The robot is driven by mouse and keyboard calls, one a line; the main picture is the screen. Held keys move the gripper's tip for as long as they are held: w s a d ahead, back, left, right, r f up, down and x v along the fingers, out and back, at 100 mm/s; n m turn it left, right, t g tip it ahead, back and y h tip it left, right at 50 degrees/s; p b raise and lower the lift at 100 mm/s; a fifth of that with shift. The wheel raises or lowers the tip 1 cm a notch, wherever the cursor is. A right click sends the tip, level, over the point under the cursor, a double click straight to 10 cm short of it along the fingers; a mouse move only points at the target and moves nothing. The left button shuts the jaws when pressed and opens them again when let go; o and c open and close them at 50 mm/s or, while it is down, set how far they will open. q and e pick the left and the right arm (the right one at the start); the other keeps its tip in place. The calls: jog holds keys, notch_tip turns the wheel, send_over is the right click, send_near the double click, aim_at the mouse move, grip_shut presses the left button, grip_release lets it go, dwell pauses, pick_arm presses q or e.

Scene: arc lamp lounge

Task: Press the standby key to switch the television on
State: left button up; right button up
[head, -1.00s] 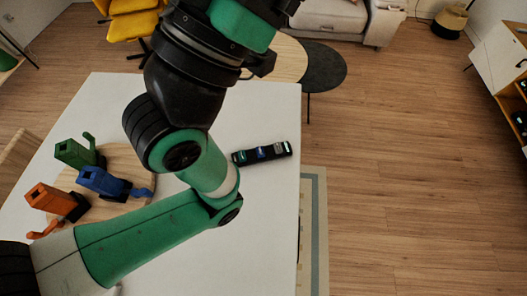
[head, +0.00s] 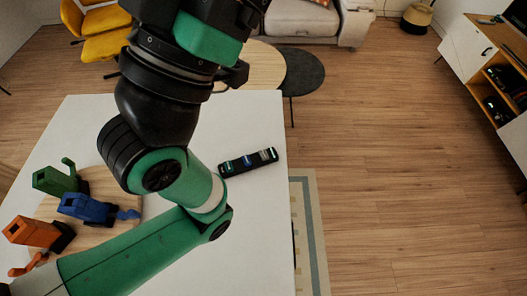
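A slim black bar with several small keys (head: 248,162), teal, blue and pale, lies on the white table near its right edge. Which key is the standby key is too small to tell. No television can be clearly made out. My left arm comes in from the lower left, bends beside the bar and rises out of the top of the picture. Its fingertips do not show. My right gripper is not in view either.
A white and wooden cabinet (head: 468,48) stands at the upper right. Open wooden floor lies between.

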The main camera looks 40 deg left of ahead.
pick_arm(q)
grip_shut()
dwell(1.5)
